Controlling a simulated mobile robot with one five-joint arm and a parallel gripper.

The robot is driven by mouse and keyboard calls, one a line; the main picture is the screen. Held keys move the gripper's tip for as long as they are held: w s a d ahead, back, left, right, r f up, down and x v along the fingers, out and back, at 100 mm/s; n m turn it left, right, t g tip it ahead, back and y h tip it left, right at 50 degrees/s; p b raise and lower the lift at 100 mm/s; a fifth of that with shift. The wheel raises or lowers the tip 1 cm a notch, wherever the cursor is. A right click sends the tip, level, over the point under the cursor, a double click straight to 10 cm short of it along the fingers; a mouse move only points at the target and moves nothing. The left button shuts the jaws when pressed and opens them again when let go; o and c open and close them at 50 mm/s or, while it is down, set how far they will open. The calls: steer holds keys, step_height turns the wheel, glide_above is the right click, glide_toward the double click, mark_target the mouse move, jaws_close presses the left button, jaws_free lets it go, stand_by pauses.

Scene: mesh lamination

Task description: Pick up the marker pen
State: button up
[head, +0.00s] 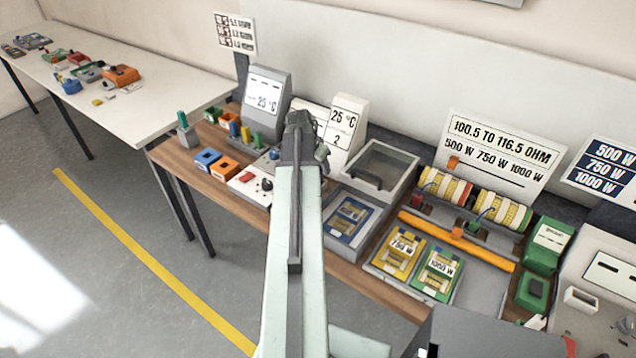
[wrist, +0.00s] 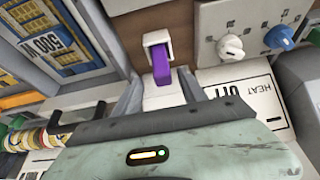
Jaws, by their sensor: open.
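I cannot pick out the marker pen for certain. Short upright pieces, one yellow (head: 234,130) and one green (head: 257,139), stand left of my arm; I cannot tell whether any is a pen. My gripper (head: 299,122) is over the bench in the head view, seen from behind. It is open, and I see nothing held.
A lidded grey box (head: 377,172) and yellow and green wattage packs are to the right. A white knob (wrist: 230,47) and a blue knob (wrist: 279,37) show in the wrist view. The floor at left is clear.

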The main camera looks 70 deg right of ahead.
steer(key=b+x, duration=0.4)
steer(key=x, duration=0.1)
steer(key=shift+w+f+b, duration=0.2)
steer(key=shift+w+b, duration=0.1)
steer(key=shift+b, duration=0.05)
steer(key=shift+r, duration=0.2)
jaws_close()
step_height(320, 180, up, 10)
steer(key=p, duration=1)
steer(key=shift+r+p, duration=0.15)
steer(key=shift+p, duration=0.2)
